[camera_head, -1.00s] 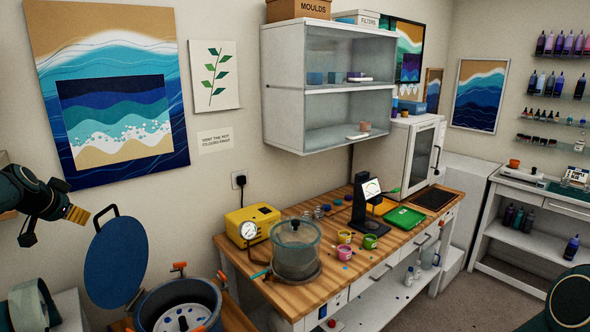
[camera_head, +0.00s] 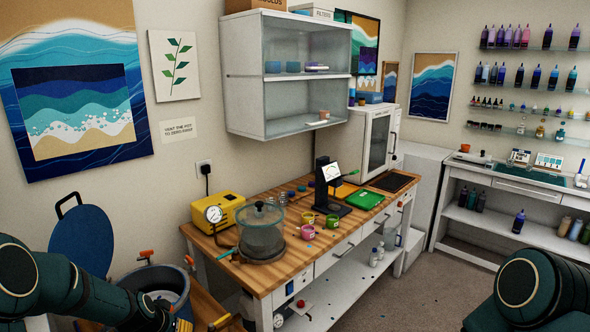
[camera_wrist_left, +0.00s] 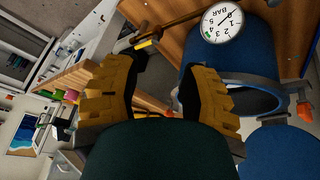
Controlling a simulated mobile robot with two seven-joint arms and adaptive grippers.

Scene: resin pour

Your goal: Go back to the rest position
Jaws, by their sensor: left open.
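My left arm (camera_head: 75,290) comes in at the lower left. Its gripper (camera_head: 200,325), with yellow fingers, is partly cut off by the bottom edge of the head view. In the left wrist view the gripper (camera_wrist_left: 158,88) has its two fingers wide apart, with nothing between them. The blue pot (camera_wrist_left: 255,65) with a round gauge (camera_wrist_left: 222,22) lies beyond the right finger there. My right arm (camera_head: 540,290) shows at the lower right of the head view; its gripper is out of view.
The open pot (camera_head: 150,278) stands beside my left forearm, its blue lid (camera_head: 80,240) raised. The wooden bench (camera_head: 225,248) holds a glass-like chamber (camera_head: 262,235), a yellow pump (camera_head: 218,210), a black stand (camera_head: 322,188) and small cups. Open floor (camera_head: 410,290) lies between bench and right arm.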

